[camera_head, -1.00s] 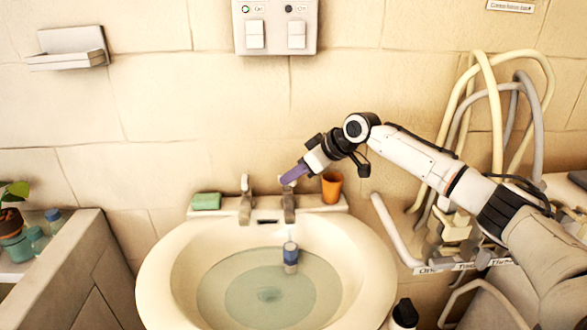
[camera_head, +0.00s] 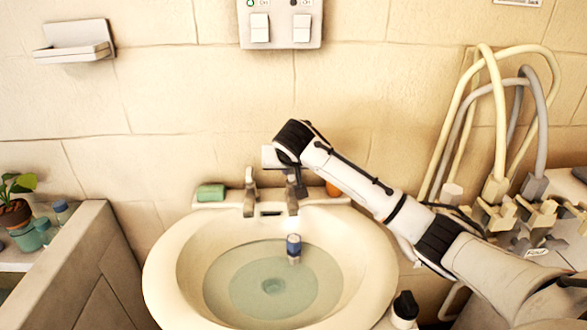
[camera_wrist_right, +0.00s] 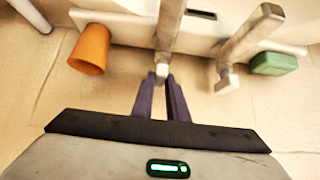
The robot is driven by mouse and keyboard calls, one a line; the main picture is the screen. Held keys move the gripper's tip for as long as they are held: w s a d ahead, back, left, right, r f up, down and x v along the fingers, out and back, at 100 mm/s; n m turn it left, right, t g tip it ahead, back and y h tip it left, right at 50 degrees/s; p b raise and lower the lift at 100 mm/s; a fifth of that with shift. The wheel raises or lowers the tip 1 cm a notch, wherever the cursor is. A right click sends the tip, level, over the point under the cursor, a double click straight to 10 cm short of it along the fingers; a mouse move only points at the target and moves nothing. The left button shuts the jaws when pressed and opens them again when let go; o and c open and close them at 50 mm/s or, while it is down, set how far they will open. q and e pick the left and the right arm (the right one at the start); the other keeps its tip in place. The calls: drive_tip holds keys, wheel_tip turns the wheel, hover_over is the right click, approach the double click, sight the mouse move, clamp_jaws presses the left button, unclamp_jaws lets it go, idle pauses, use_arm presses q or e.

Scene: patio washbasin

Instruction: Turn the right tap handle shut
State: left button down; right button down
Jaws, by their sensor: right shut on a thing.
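The right tap (camera_head: 292,206) stands on the back rim of the white basin (camera_head: 160,270). My right gripper (camera_head: 296,186) reaches down onto its top from behind, and my wrist partly hides the handle. In the right wrist view, the two purple fingers (camera_wrist_right: 160,98) are closed around the pale end of the right tap's handle (camera_wrist_right: 162,71). The left tap (camera_head: 249,192) stands apart to the left and also shows in the wrist view (camera_wrist_right: 245,45). The basin holds water (camera_head: 270,290). I cannot tell whether water runs from the right tap. My left gripper is out of view.
An orange cup (camera_wrist_right: 90,50) stands close beside the right tap, mostly hidden by my arm in the head view. A green soap block (camera_head: 211,193) lies left of the taps. Hoses (camera_head: 490,110) hang at right.

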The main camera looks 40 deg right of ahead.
drive_tip(key=c, duration=2.5)
unclamp_jaws()
drive_tip(key=shift+w+a+m+g+h, duration=0.2)
drive_tip(key=shift+m+g+h, duration=0.4)
drive_tip(key=shift+m, duration=0.5)
drive_tip(key=shift+w+a+m+g+h, duration=0.15)
drive_tip(key=shift+m+g+h, duration=0.4)
drive_tip(key=shift+m, duration=0.55)
drive_tip(key=shift+o, duration=0.2)
drive_tip(key=shift+f, duration=0.1)
drive_tip(key=o, duration=0.9)
drive_tip(key=shift+a+f, duration=0.1)
drive_tip(key=b+v, duration=0.1)
drive_tip(key=v, duration=0.9)
drive_tip(key=shift+a, duration=0.1)
